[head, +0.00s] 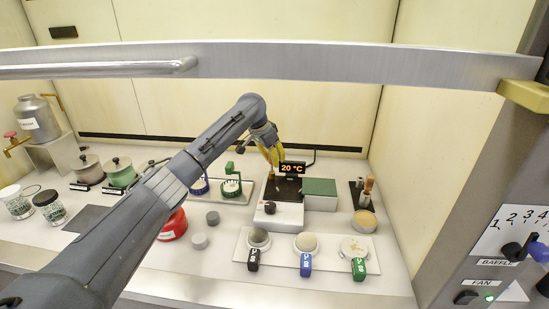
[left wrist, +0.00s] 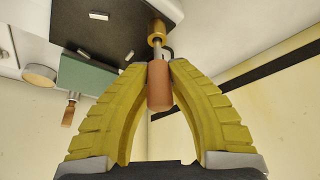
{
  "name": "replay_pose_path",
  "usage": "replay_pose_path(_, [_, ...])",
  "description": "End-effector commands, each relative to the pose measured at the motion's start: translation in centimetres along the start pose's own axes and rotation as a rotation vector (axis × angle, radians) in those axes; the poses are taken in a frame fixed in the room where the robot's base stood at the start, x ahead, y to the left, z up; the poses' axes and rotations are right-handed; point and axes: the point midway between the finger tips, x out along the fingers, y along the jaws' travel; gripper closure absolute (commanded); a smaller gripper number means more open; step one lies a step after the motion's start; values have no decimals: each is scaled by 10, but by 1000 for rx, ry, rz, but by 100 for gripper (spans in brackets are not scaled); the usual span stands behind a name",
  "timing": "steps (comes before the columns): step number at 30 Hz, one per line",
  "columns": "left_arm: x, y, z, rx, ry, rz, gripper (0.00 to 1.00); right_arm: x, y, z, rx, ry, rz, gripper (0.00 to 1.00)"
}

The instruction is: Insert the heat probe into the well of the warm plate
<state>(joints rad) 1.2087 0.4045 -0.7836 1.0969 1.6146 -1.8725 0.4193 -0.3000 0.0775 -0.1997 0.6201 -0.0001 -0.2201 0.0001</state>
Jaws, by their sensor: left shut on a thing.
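My left gripper (head: 271,153) has yellow fingers and is above the back of the warm plate (head: 268,217). The plate is a white unit with a dark top, a black knob and a display reading 20 °C. In the left wrist view the fingers (left wrist: 156,72) are shut on the brown handle of the heat probe (left wrist: 159,90). A thin metal shaft runs from the handle to a brass collar (left wrist: 157,31) by the plate's dark surface. I cannot tell whether the tip is inside the well. The well's opening is hidden. My right gripper is not in view.
A green block (head: 320,187) stands right of the plate's dark top. A dark holder with a brown-handled tool (head: 367,188) is farther right. A white tray (head: 334,266) with three round dishes lies in front. A metal bar (head: 350,64) crosses above the bench.

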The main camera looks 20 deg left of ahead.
Motion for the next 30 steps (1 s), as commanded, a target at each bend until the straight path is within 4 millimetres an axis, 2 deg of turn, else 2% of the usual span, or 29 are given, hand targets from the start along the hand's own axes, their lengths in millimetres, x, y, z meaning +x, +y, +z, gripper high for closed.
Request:
replay_pose_path(7, [5,0,2,1,-1,-1,100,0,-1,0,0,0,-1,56])
replay_pose_path(8, [5,0,2,1,0,-1,80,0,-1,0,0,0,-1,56])
replay_pose_path(14, [5,0,2,1,0,0,57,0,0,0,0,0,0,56])
replay_pose_path(23, [2,0,2,1,0,0,56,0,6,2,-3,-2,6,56])
replay_pose_path(26, [-5,-1,2,1,1,-1,56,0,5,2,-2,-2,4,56])
replay_pose_path(30, [-26,-1,2,3,1,-3,56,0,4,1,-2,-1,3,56])
